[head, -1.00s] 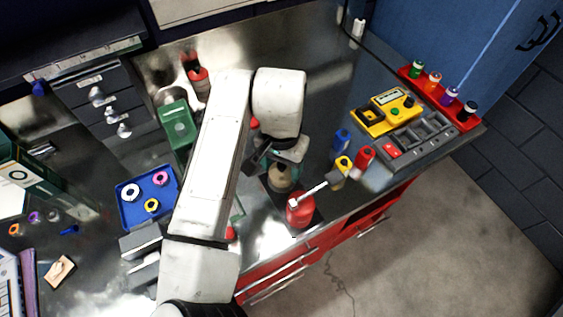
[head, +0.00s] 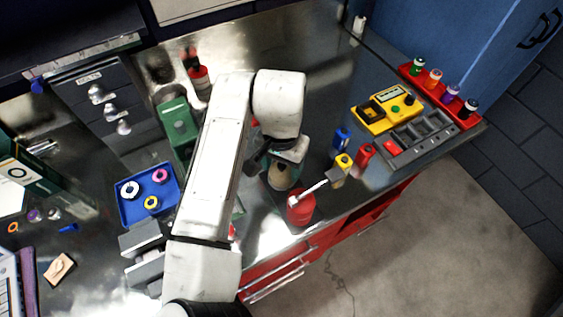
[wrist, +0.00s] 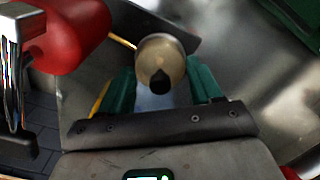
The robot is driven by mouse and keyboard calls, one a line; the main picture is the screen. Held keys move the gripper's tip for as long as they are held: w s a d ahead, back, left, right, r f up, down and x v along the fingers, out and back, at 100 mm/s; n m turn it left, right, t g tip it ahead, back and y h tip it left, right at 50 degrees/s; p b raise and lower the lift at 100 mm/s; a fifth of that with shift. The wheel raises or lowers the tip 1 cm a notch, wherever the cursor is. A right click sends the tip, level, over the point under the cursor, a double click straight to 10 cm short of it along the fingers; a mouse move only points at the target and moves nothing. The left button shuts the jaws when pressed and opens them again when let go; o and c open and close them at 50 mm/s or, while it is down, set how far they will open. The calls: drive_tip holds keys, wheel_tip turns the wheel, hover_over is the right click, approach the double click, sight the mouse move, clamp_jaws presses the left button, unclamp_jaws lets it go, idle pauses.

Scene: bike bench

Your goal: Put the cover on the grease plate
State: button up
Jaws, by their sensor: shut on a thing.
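My gripper (head: 277,160) is over the front part of the bench, pointing down. A round tan, dome-like piece with a black knob, which looks like the cover (head: 280,176), is at its fingers. In the wrist view the cover (wrist: 161,52) lies between the green-padded fingers of my gripper (wrist: 160,82), and its black knob points towards the camera. My gripper is shut on the cover. I cannot make out the grease plate apart from the cover, nor tell whether the cover touches anything below.
A red oil can (head: 300,208) with a long spout stands close to my gripper at the bench's front edge; it also shows in the wrist view (wrist: 68,35). Blue, yellow and red bottles (head: 364,157) stand to the right. A blue tray (head: 137,212) with rings lies left.

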drive_tip(key=shift+f, duration=0.15)
drive_tip(key=o, duration=0.7)
drive_tip(key=shift+o, duration=0.2)
wheel_tip(320, 180, up, 6)
drive_tip(key=p, duration=0.5)
drive_tip(key=shift+r, duration=2.55)
